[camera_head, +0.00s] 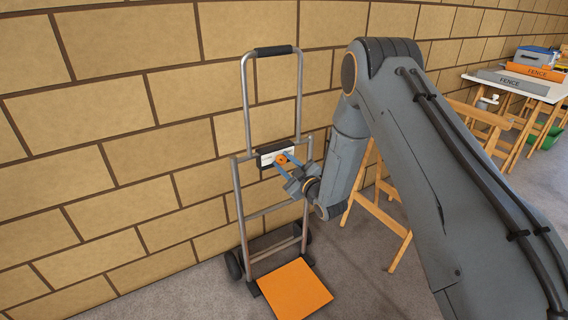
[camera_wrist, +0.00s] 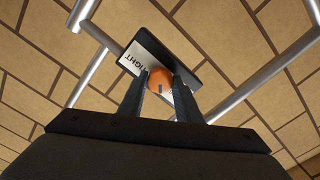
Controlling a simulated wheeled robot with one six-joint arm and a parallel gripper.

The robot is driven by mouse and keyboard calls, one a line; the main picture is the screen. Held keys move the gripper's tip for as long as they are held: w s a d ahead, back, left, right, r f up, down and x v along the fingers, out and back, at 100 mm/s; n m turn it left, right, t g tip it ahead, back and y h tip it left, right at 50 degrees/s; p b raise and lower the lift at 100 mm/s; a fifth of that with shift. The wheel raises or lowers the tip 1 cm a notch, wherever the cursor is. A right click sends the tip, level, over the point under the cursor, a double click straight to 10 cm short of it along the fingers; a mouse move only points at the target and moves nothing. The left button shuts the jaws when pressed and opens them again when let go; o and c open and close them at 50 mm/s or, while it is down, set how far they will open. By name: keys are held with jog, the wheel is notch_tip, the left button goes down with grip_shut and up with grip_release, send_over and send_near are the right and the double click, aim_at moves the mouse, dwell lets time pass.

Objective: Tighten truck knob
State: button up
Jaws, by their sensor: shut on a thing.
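The hand truck (camera_head: 240,205) stands upright against the brick wall, with a grey tube frame, a black top grip, two black wheels and an orange toe plate (camera_head: 296,290). A black block with a white label (camera_head: 267,158) sits on its crossbar. The orange knob (camera_head: 282,159) is on that block; in the wrist view the knob (camera_wrist: 160,80) shows a dark mark on its face, and the label (camera_wrist: 137,60) is partly readable as "IGHT". My gripper (camera_head: 281,162) reaches in from the right, and its two fingers (camera_wrist: 160,88) are shut on the knob, one on each side.
A wooden trestle (camera_head: 378,205) stands right of the truck, partly behind my arm. A white table (camera_head: 510,84) at the far right bears boxes marked "FENCE" (camera_head: 534,71). Green containers (camera_head: 545,136) are beneath it. Grey floor (camera_head: 350,285) is open in front.

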jog(key=m, duration=1.3)
jog(key=shift+d+f+m, duration=0.1)
jog(key=shift+m, duration=2)
jog(key=o, duration=1.1)
